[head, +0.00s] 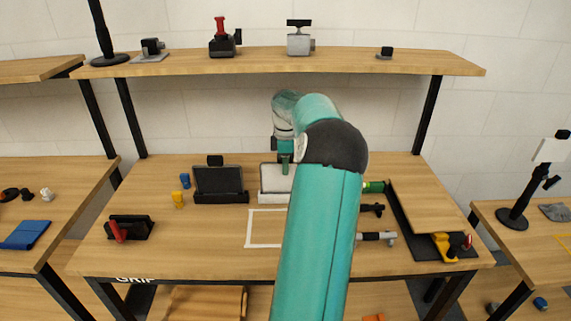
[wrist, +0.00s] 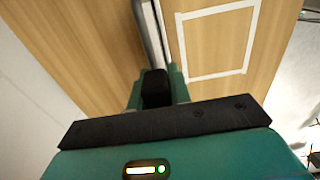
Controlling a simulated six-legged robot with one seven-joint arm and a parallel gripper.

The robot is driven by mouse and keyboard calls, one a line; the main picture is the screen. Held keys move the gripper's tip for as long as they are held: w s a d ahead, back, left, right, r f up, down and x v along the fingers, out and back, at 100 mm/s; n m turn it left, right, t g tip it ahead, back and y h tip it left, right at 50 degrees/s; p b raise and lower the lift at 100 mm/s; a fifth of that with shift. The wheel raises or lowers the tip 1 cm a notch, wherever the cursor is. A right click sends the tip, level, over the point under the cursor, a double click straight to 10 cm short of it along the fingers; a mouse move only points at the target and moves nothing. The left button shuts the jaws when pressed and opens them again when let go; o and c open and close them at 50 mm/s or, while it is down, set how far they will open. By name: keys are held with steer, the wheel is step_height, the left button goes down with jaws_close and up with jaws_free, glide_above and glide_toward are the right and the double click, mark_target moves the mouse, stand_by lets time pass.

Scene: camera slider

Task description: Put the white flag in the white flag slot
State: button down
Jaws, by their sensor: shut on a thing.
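My gripper (head: 284,165) is at the white flag's top edge in the head view. In the wrist view my gripper (wrist: 156,90) is shut on the flag's dark grip block (wrist: 155,84). The white flag (head: 268,178) is a pale upright plate, partly hidden by my arm. In the wrist view it shows nearly edge-on as a grey bar (wrist: 146,35). The white flag slot (head: 270,198) is a low white base directly below the plate. The plate looks lined up with the slot; I cannot tell whether it is fully seated.
A black flag (head: 218,180) stands in its black base (head: 221,198) just left. A white square outline (head: 265,244) marks bare tabletop in front. A shelf (head: 270,62) spans above; tools lie at right.

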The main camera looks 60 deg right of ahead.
steer(key=shift+f, duration=0.35)
steer(key=c, duration=1.2)
jaws_free()
steer(key=shift+r, duration=1.5)
steer(key=shift+r, duration=2.55)
